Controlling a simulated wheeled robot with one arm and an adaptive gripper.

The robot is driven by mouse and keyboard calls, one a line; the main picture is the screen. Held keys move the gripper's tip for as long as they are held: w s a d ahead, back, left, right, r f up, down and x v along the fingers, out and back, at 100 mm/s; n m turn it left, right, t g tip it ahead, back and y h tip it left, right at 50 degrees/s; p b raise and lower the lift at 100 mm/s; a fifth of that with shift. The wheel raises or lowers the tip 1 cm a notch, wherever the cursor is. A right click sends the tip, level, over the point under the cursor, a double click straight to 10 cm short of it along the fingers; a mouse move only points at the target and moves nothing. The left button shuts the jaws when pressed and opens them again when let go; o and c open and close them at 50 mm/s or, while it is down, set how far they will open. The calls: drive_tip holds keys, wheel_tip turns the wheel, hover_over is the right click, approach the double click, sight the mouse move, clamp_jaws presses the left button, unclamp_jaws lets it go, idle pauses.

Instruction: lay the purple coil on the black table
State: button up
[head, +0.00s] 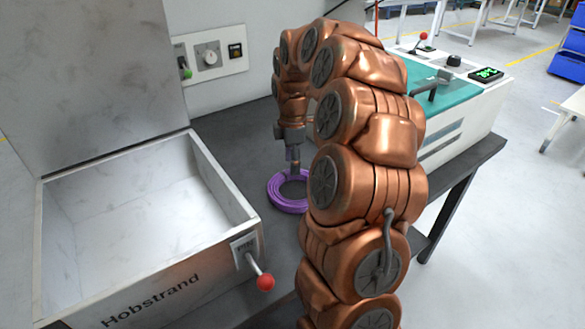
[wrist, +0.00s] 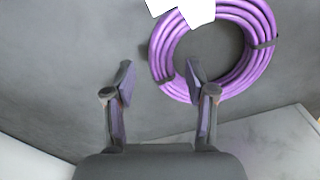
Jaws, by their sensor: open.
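The purple coil (head: 274,200) lies flat on the black table (head: 235,140), between the open box and the machine. In the wrist view the coil (wrist: 258,65) fills the upper right, bound with dark ties, with white tags at its top edge. My gripper (head: 294,168) points down over the coil's far side. In the wrist view my gripper (wrist: 160,76) is open and empty. Its right finger overlaps the coil's left rim in the picture; its left finger is over bare table. I cannot tell whether a finger touches the coil.
A metal box (head: 190,245) marked Hobstrand stands open at the left, with a red-knobbed lever (head: 264,282) at its front. A teal-topped machine (head: 440,105) stands at the right. A wall panel (head: 209,55) with a dial is behind. Bare table shows around the coil.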

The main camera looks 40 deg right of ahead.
wheel_tip(320, 180, up, 9)
idle(0.4)
drive_tip(key=shift+r, duration=0.1)
idle(0.6)
